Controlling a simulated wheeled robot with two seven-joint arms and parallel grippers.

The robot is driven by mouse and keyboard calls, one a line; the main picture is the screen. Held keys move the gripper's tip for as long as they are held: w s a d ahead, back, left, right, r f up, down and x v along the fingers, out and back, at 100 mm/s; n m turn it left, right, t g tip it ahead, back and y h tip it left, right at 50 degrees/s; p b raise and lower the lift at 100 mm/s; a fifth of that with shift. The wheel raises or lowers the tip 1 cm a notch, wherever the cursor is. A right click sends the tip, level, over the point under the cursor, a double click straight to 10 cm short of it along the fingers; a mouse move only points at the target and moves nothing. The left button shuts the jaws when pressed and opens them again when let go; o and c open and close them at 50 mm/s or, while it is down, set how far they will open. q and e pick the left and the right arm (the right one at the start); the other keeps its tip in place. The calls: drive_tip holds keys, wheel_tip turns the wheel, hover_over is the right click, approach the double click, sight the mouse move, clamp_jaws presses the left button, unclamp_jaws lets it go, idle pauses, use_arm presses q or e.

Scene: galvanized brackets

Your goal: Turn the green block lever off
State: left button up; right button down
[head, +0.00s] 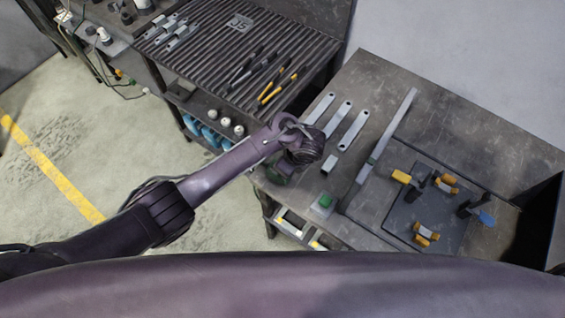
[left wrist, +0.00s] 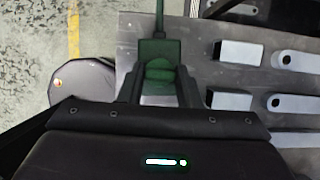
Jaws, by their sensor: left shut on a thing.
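The green block lever (left wrist: 158,48) shows in the left wrist view as a dark green block with a thin stem running up the picture. It lies between the two fingers of my left gripper (left wrist: 158,80), which is shut on it. In the head view my left gripper (head: 284,173) is at the left edge of the grey table, and only a little dark green shows by it. The arm and wrist hide most of the lever there. Whether the lever is on or off cannot be told. My right gripper is not in view.
A second green block (head: 326,201) sits near the table's front edge. Flat grey brackets (head: 352,130) and a long metal bar (head: 394,125) lie beyond my gripper. A dark plate (head: 405,210) with orange clamps is at the right. A slatted bench (head: 225,45) stands behind.

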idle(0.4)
use_arm(q)
drive_tip(key=o, duration=1)
drive_tip(key=v, duration=0.7)
drive_tip(key=shift+s+d+r, duration=0.1)
drive_tip(key=shift+d+r, duration=0.05)
drive_tip(key=shift+r, duration=0.2)
